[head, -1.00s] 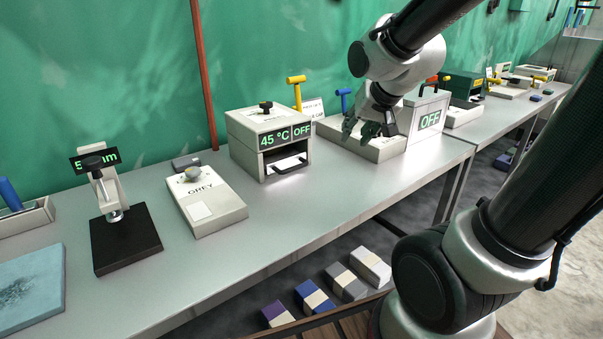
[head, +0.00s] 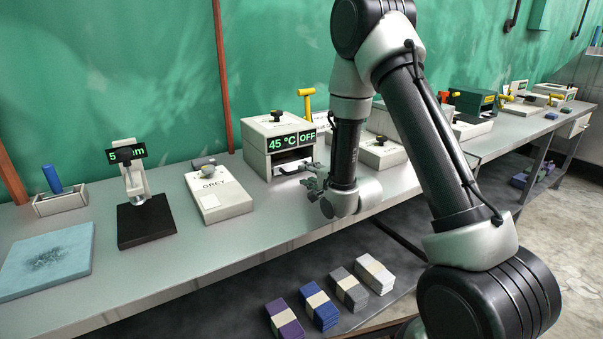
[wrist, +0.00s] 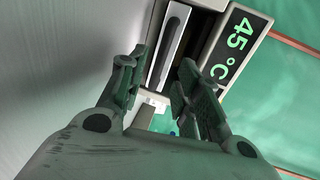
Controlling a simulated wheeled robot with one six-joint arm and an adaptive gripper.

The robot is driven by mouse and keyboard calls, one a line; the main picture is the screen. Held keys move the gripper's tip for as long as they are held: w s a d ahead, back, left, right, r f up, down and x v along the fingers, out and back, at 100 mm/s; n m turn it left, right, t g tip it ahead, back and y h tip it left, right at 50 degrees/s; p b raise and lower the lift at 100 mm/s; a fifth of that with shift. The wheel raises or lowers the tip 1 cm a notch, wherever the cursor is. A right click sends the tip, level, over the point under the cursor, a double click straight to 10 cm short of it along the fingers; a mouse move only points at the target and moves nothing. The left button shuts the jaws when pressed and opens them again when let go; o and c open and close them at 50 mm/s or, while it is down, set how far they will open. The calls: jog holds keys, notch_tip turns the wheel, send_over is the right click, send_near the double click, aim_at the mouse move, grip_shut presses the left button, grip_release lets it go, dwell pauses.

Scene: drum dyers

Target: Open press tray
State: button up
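The press is a pale box (head: 268,145) on the bench, with green displays reading 45 °C and OFF and a black knob on top. Its tray, with a handle bar (head: 296,168), shows in the low front opening. My gripper (head: 313,184) is just in front of that opening, at bench-top height. In the wrist view my gripper (wrist: 160,72) is open, its two fingers apart, with the tray front (wrist: 168,45) showing ahead between the fingertips. I cannot tell whether the fingers touch the handle.
Left of the press are a box marked GREY (head: 220,200), a gauge on a black base (head: 145,220) and a blue pad (head: 45,260). A box with a black knob (head: 382,152) stands to the right. Folded cloth stacks (head: 320,308) lie below the bench.

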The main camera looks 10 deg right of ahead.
aim_at(300, 171)
jog(key=x, duration=0.6)
grip_shut()
